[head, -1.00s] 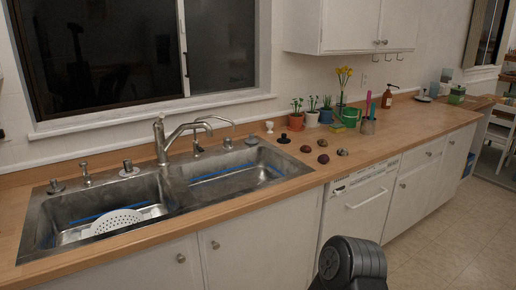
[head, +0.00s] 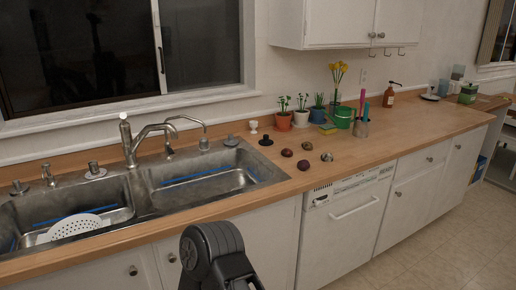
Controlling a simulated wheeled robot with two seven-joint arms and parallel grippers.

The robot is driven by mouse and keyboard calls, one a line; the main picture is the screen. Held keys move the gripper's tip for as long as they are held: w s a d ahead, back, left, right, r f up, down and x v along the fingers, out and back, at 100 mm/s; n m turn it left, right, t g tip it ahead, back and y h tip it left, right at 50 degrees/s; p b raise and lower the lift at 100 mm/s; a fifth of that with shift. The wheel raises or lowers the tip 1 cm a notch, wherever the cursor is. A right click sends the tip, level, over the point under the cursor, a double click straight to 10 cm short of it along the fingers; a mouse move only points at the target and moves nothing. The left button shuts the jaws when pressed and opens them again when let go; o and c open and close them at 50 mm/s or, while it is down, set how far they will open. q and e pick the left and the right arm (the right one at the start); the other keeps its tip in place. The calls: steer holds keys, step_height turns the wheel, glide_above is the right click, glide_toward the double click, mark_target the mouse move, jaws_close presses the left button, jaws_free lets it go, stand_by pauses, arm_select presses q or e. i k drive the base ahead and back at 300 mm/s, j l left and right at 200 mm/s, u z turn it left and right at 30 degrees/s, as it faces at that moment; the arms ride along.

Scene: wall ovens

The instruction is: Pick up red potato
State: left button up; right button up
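Several small round potatoes lie in a loose group on the wooden counter, right of the sink. The left one (head: 287,152) and the front one (head: 303,165) look dark reddish. The back one (head: 307,146) is brownish red, and the right one (head: 327,157) is brown-grey. They are small, so I cannot tell for sure which is the red potato. A black link of one of my arms rises at the bottom edge, in front of the lower cabinets and well short of the potatoes. Neither gripper's fingers show.
The double sink (head: 150,190) with a white colander (head: 75,228) is at left. Potted plants (head: 301,118), a green bucket (head: 343,117) and a utensil cup (head: 361,128) stand behind the potatoes. The dishwasher (head: 345,210) is below. The counter (head: 400,140) right of the potatoes is clear.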

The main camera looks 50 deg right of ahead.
mark_target(286, 153)
steer(key=k+l, duration=0.1)
steer(key=l, duration=0.35)
steer(key=k+l+u, duration=0.15)
steer(key=l, duration=0.3)
steer(key=k+l, duration=0.1)
steer(key=l, duration=0.35)
steer(key=k+l+u, duration=0.15)
steer(key=l, duration=0.25)
steer(key=k+l, duration=0.1)
steer(key=l, duration=0.35)
steer(key=k+l+u, duration=0.1)
steer(key=l, duration=0.3)
steer(key=k+l+u, duration=0.1)
steer(key=l, duration=0.3)
steer(key=k+l, duration=0.3)
steer(key=l+u, duration=0.05)
steer(key=l, duration=0.05)
